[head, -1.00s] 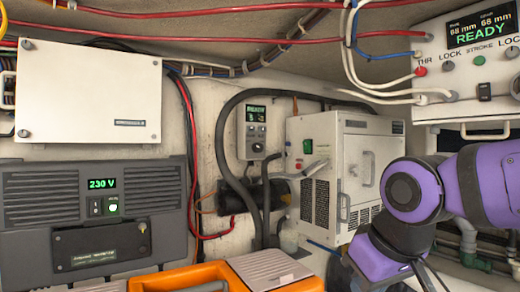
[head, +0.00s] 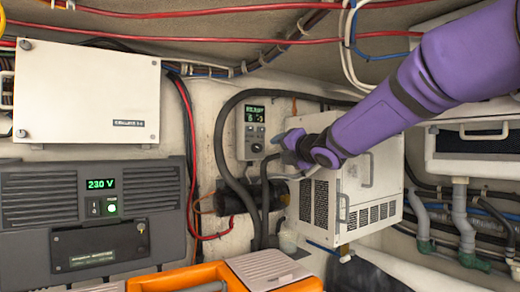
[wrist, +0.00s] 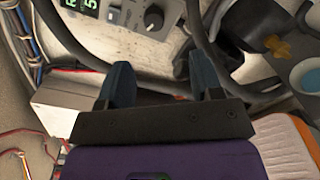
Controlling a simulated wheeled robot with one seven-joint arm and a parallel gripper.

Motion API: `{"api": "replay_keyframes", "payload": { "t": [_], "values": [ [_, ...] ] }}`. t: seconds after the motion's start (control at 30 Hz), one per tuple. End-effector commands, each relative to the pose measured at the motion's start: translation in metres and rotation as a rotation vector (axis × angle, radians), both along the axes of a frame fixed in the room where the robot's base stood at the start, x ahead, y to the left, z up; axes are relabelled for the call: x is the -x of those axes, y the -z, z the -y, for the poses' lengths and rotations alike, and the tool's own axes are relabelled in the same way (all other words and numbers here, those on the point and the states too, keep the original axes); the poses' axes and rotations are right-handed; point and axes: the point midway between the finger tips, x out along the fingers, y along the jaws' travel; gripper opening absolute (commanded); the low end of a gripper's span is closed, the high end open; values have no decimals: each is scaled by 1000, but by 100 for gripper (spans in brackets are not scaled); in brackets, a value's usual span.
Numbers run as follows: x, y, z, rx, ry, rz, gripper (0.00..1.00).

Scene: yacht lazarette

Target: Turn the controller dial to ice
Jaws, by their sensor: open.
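The controller (head: 254,130) is a grey box on the back wall with a small green-lit display at its top. Its round dark dial (head: 257,147) is near the bottom; the dial setting is too small to read. In the wrist view the controller's face (wrist: 118,12) is at the top, tilted, with the dark dial (wrist: 153,18) on it. My gripper (head: 285,143) is just right of the controller in the head view. In the wrist view its two blue fingers (wrist: 163,72) are apart, with nothing between them, and the dial lies beyond the tips.
A white vented box (head: 370,190) stands right of the controller, behind my arm. A black hose (head: 219,145) loops on its left. A dark inverter (head: 95,215) and an orange case (head: 190,279) are at left and front. Red cables (head: 190,130) run along the wall.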

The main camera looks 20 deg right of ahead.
Motion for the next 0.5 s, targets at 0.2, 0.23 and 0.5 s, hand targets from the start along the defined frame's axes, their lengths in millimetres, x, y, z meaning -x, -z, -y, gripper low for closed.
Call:
{"api": "replay_keyframes", "payload": {
  "t": [0.2, 0.23, 0.5],
  "values": [
    [-15, -3, -5, 100, -53, 46, 60],
    [-18, -3, -5, 100, -53, 46, 60],
    [-59, -3, -13, 96, -52, 43, 60]
  ]
}}
